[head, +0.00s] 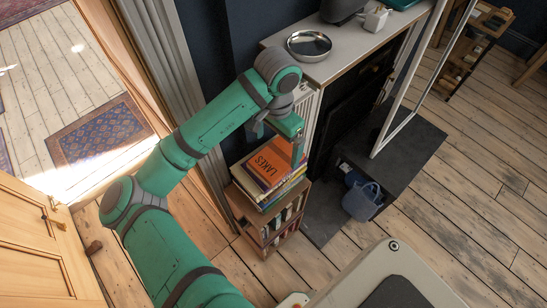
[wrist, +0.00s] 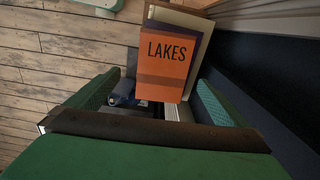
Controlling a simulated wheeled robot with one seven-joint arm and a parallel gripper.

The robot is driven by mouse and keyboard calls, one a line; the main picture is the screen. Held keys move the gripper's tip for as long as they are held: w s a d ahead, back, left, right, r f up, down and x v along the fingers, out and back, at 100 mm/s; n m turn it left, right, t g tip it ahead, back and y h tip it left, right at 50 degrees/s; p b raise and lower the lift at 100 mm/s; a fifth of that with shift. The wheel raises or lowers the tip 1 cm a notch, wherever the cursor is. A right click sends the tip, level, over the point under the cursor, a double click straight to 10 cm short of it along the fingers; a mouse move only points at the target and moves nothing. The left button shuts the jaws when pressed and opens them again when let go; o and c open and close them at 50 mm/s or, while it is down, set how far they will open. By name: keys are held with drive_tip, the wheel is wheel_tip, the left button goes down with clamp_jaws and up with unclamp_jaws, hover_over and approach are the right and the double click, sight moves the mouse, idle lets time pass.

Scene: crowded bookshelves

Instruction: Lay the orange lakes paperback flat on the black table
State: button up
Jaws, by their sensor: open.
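The orange lakes paperback (head: 270,163) lies flat, cover up, on top of a book stack in the head view. My gripper (head: 277,137) is open and empty just above the stack, with one finger seen over the paperback's right side. In the wrist view my gripper's fingers (wrist: 158,102) are spread to either side of the paperback's near end; I cannot tell whether they touch it. The low black table (head: 408,158) stands to the right.
Several books (head: 285,193) lie under the paperback on a small wooden bookcase (head: 240,207). A mantel shelf (head: 335,62) with a metal bowl (head: 309,44) is close behind my gripper. A white frame (head: 405,85) reaches the black table. A blue basket (head: 362,201) stands by its near side.

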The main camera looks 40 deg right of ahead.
sight(276, 158)
drive_tip(key=shift+s+d+f, duration=0.1)
drive_tip(key=shift+s+f, duration=0.1)
drive_tip(key=shift+f, duration=0.6)
drive_tip(key=shift+w+d+f, duration=0.1)
drive_tip(key=shift+w+f, duration=0.05)
drive_tip(key=shift+f, duration=0.75)
drive_tip(key=shift+w+a+f, duration=0.1)
drive_tip(key=shift+w+f, duration=0.1)
drive_tip(key=shift+f, duration=0.65)
drive_tip(key=shift+w+d+f, duration=0.1)
drive_tip(key=shift+w+f, duration=0.05)
drive_tip(key=shift+f, duration=0.75)
drive_tip(key=c, duration=1.2)
